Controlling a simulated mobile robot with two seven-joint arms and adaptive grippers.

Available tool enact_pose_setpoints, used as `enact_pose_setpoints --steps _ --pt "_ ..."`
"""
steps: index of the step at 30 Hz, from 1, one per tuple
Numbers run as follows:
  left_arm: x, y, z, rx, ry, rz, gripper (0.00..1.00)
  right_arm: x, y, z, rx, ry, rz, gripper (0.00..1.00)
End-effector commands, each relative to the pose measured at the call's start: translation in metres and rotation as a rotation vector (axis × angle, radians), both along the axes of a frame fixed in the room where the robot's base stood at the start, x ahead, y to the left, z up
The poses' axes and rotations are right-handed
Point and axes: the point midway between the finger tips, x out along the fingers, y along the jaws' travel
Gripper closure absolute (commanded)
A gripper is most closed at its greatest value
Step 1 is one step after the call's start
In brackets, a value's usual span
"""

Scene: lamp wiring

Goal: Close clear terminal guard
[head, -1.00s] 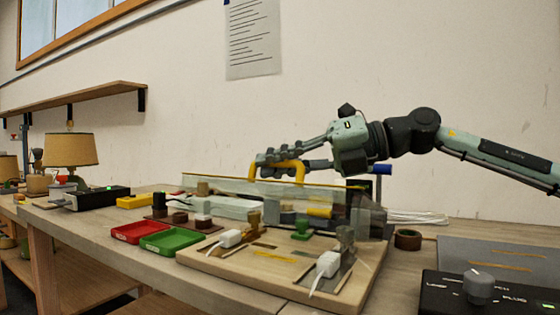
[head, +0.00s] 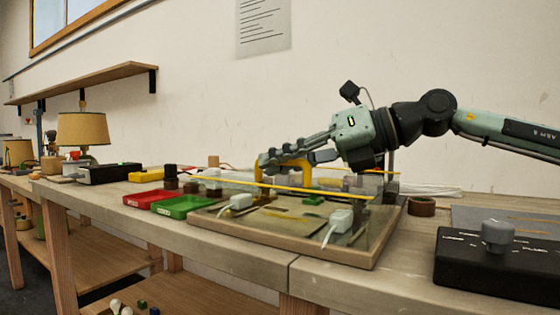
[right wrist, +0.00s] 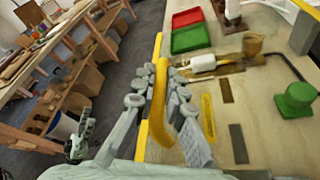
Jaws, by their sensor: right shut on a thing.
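The clear terminal guard (head: 370,222) lies low over the wooden wiring board (head: 225,240), its yellow front edge running across above it. I cannot tell whether it touches the board. My right gripper (head: 290,162) is shut on the guard's yellow handle (head: 306,172). In the right wrist view the fingers (right wrist: 168,105) sit on both sides of the yellow handle (right wrist: 161,85). White connectors (head: 340,222) and a green block (head: 313,200) show under the guard. A grey jointed shape (right wrist: 80,135), apparently my left gripper, hangs over the floor; its jaws are unclear.
Red (head: 150,199) and green (head: 183,207) trays stand left of the board. A lamp (head: 82,130) stands farther left.

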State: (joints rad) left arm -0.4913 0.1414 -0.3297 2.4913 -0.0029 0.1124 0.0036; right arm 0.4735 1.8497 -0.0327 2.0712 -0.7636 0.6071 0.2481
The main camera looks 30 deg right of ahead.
Motion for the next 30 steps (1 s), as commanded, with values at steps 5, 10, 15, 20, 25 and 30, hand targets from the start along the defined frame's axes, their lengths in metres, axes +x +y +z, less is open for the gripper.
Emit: enact_pose_setpoints --steps 5,10,15,20,25,30 --pt "-0.0004 0.0006 0.0010 -0.003 -0.009 0.002 0.52 -0.0003 0.0007 -0.0034 -0.007 0.002 0.002 1.00" --pt "-0.0004 0.0006 0.0009 -0.003 -0.009 0.002 0.52 -0.0004 0.0010 -0.0044 -0.007 0.004 0.002 1.00" --pt "-0.0003 0.0006 0.0006 -0.003 -0.009 0.002 0.52 -0.0005 0.0010 -0.0050 -0.007 0.006 0.003 0.80" --pt "-0.0001 0.0004 0.0004 -0.002 -0.008 0.001 0.52 -0.0003 0.0008 -0.0038 -0.006 0.003 0.002 0.80" --pt "-0.0006 0.0010 0.0014 -0.002 -0.010 0.002 0.52 -0.0008 0.0001 -0.0024 -0.005 0.002 0.002 0.80" --pt "-0.0006 0.0009 0.0012 -0.002 -0.010 0.002 0.52 -0.0060 -0.0049 0.0016 -0.005 -0.002 -0.001 0.80"
